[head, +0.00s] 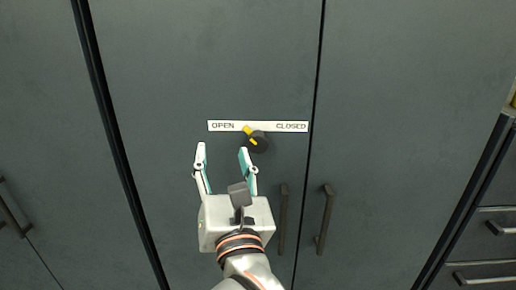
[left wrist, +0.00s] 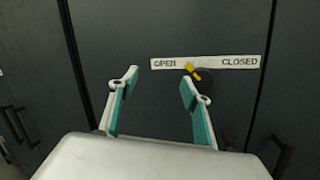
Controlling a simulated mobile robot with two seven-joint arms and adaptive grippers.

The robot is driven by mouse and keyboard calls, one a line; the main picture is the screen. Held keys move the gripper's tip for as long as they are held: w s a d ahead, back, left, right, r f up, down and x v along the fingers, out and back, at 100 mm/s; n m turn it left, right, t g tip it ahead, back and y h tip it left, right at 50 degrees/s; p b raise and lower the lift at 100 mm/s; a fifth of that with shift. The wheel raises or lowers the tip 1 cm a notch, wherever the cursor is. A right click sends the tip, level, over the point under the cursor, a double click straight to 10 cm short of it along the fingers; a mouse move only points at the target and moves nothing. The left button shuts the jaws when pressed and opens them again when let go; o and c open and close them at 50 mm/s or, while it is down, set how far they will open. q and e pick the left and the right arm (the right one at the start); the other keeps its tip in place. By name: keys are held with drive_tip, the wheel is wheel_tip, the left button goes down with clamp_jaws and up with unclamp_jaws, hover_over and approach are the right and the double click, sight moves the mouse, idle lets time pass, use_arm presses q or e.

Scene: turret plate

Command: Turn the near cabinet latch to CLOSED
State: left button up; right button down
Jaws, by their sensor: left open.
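The latch (head: 258,143) is a dark round knob with a yellow pointer, on a dark cabinet door. A white label strip (head: 221,126) above it reads OPEN at left and CLOSED at right. The yellow pointer tilts up and left, toward the OPEN side. My left gripper (head: 221,148) is open and empty, just left of and slightly below the knob, its right fingertip close to it. In the left wrist view the latch (left wrist: 205,78) is beyond and right of the right finger; I cannot tell whether they touch. My right gripper is not in view.
Two vertical bar handles, one left (head: 283,218) and one right (head: 325,220) of the door seam, stand to the right of my left gripper. Drawers (head: 490,250) are at the far right. The door face left of my gripper is bare.

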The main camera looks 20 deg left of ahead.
sight(257, 145)
use_arm(q)
drive_tip(key=d+f+h, duration=0.1)
drive_tip(key=d+h, duration=0.4)
drive_tip(key=d, duration=0.1)
drive_tip(key=x, duration=0.8)
drive_tip(key=shift+w+d+f, duration=0.1)
drive_tip(key=shift+w+f, duration=0.1)
drive_tip(key=shift+w, duration=0.05)
drive_tip(key=c, duration=1.1)
